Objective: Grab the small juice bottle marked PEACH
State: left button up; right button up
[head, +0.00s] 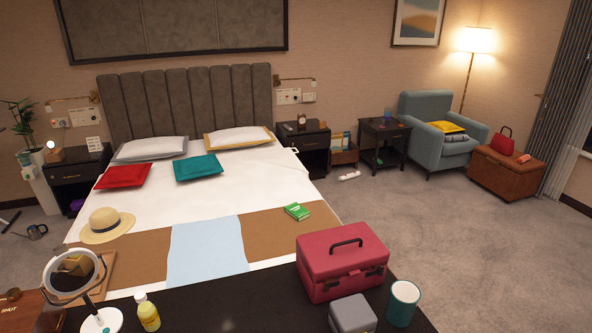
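A small bottle (148,315) with a pale cap and a yellow body stands upright on the dark surface at the bottom of the head view. Its lettering is too small to read, so I cannot tell whether it is marked PEACH. No other small juice bottle is clear to me in this view. Neither of my grippers shows in the head view.
On the dark surface (240,315), a round mirror (72,272) stands left of the bottle. A red case (341,265), a grey box (352,315) and a teal cup (403,302) stand to the right. The bed (255,190) lies behind; carpet (430,230) is open at right.

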aim_at(147, 312)
jog(key=i+j+u, duration=0.2)
jog(key=u, duration=0.25)
jog(key=i+j+u, duration=0.3)
jog(key=u, duration=0.15)
